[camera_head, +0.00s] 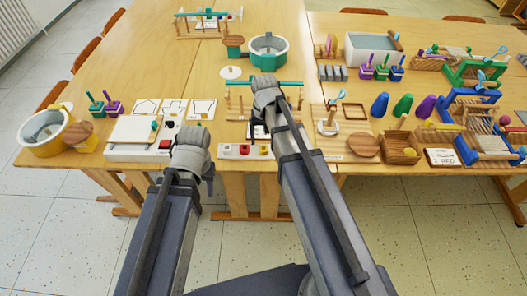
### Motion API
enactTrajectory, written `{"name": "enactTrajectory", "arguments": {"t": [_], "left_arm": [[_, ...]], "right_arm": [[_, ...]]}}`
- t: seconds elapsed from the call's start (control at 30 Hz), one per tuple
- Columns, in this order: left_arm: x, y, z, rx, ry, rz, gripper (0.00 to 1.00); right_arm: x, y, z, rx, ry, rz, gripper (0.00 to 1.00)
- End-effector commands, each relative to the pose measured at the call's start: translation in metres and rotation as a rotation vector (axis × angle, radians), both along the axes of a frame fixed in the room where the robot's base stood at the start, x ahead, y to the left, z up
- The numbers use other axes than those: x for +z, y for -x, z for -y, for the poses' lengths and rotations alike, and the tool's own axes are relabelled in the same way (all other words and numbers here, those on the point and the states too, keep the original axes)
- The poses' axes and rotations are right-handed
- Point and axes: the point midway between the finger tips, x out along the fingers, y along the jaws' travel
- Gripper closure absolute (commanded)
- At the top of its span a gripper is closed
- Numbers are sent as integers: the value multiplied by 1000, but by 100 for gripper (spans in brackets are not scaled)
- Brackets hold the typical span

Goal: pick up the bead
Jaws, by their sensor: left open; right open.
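I cannot tell for certain which thing is the bead. A small yellow ball (408,152) sits in a wooden box on the right table, and a reddish ball (505,120) shows at the far right; either could be it. My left gripper (192,153) is over the front edge of the left table, by the white board set. My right gripper (265,96) is over the middle of the tables, in front of a green-topped wooden frame (290,83). Both are open and far left of these balls. Their fingers are mostly hidden by my wrists.
Blue, green and purple cones (403,106) stand behind the wooden box (399,146). A round wooden disc (363,145) lies left of it, and a blue loom-like frame (480,125) stands right of it. A yellow pot (45,132) is far left. The left table's (130,55) back left is bare.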

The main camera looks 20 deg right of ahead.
Motion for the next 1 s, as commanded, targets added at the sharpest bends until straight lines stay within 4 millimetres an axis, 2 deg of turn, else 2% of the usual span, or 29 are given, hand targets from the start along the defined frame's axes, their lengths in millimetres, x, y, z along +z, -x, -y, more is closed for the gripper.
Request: {"name": "enactTrajectory", "arguments": {"t": [0.03, 0.33, 0.67, 1.0], "left_arm": [[-9, 0, 0, 0, 0, 0, 55], [-45, 0, 0, -1, 0, 0, 55], [-46, 0, 0, -1, 0, 0, 55], [-46, 0, 0, -1, 0, 0, 55]], "right_arm": [[-9, 1, -1, 0, 0, 0, 20], [-45, 3, -4, 0, 0, 0, 20], [-47, 3, -4, 0, 0, 0, 20], [-47, 3, -3, 0, 0, 0, 58]]}}
